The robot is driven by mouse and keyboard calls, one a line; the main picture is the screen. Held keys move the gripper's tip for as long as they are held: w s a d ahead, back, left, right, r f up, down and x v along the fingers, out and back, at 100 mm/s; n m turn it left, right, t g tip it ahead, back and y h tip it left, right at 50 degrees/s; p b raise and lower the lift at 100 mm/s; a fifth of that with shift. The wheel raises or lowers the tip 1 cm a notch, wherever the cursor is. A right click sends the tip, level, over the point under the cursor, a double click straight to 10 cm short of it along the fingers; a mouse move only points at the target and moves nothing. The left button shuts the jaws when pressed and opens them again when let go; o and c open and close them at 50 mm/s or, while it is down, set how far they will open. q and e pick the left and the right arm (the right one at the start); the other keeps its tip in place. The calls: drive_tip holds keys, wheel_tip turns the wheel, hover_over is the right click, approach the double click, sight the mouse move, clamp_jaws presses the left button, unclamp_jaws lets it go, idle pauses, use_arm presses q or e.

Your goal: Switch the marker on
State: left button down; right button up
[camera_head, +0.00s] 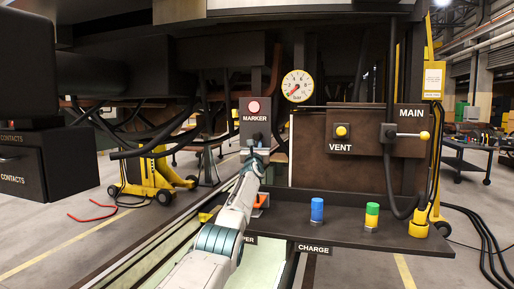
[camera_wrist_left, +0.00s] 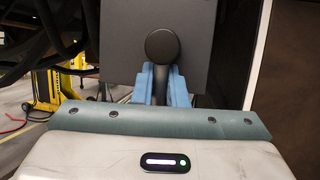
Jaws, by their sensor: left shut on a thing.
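The marker panel (camera_head: 254,118) is a grey plate in the middle of the head view, with a red-pink round lamp (camera_head: 254,106) above the word MARKER. I cannot tell for certain whether the lamp is lit. Below the word is a dark switch with a round pivot (camera_wrist_left: 162,44) and a lever (camera_wrist_left: 161,78) hanging down from it. My left gripper (camera_head: 256,152) is at the lower part of the panel. In the left wrist view, its blue fingers (camera_wrist_left: 162,88) are shut on the lever, one on each side. The lever's lower end is hidden. My right gripper is not in view.
To the right are a pressure gauge (camera_head: 297,86), the VENT button (camera_head: 341,131) and the MAIN handle (camera_head: 410,135). A dark shelf (camera_head: 345,235) below bears a blue cylinder (camera_head: 317,209) and a green-yellow one (camera_head: 371,215). Hoses and a yellow jack (camera_head: 150,178) stand left.

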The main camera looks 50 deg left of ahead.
use_arm(q)
drive_tip(key=shift+w+f, duration=0.1)
drive_tip(key=shift+f, duration=0.4)
drive_tip(key=shift+d, duration=0.1)
drive_tip(key=c, duration=1.5)
unclamp_jaws()
drive_tip(key=shift+r, duration=0.1)
drive_tip(key=shift+o, duration=0.2)
drive_tip(key=shift+r, duration=0.15)
